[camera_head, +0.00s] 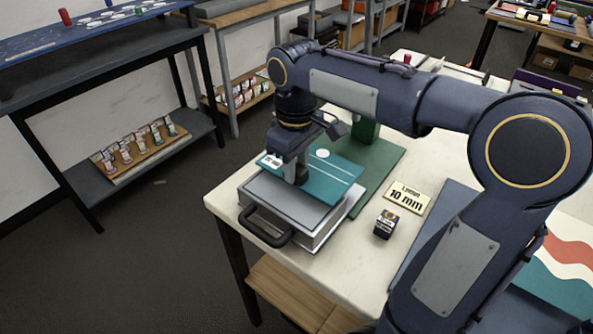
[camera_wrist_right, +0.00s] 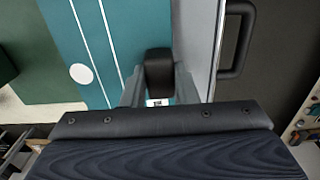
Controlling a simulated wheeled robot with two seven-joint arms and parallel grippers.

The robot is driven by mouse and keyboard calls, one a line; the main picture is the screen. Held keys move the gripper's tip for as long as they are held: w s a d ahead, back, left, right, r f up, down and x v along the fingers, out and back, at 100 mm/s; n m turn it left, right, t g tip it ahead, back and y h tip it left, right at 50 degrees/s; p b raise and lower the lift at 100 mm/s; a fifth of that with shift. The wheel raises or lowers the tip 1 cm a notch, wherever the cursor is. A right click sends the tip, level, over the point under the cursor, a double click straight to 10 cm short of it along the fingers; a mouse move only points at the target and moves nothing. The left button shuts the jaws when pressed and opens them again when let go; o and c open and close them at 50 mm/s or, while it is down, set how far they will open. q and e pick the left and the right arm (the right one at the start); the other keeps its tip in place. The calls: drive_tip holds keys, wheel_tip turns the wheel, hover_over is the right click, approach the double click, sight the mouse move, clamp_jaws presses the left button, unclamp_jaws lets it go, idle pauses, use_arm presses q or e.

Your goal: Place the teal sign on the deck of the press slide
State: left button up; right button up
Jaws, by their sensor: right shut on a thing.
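The teal sign (camera_head: 334,174) is a flat panel with white lines and a white dot. In the head view it lies over the grey deck of the press slide (camera_head: 265,189), which has a black handle (camera_head: 262,228) at its front. My right gripper (camera_head: 301,176) is over the sign's left part and is shut on it. In the right wrist view, the gripper (camera_wrist_right: 160,85) hides part of the sign (camera_wrist_right: 92,45), and the grey deck (camera_wrist_right: 198,40) shows beside it. I cannot tell whether the sign touches the deck. My left gripper is not in view.
The green press base (camera_head: 378,166) stands behind the slide on the pale table (camera_head: 350,275). A "10 mm" sign (camera_head: 408,198) and a small dark box (camera_head: 386,224) lie to the right. My right arm crosses above the table. A dark shelf (camera_head: 100,75) stands at left.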

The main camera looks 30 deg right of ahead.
drive_tip(key=shift+f, duration=0.8)
drive_tip(key=shift+s+f, duration=0.1)
drive_tip(key=shift+f, duration=0.1)
drive_tip(key=o, duration=1)
drive_tip(key=shift+r, duration=0.15)
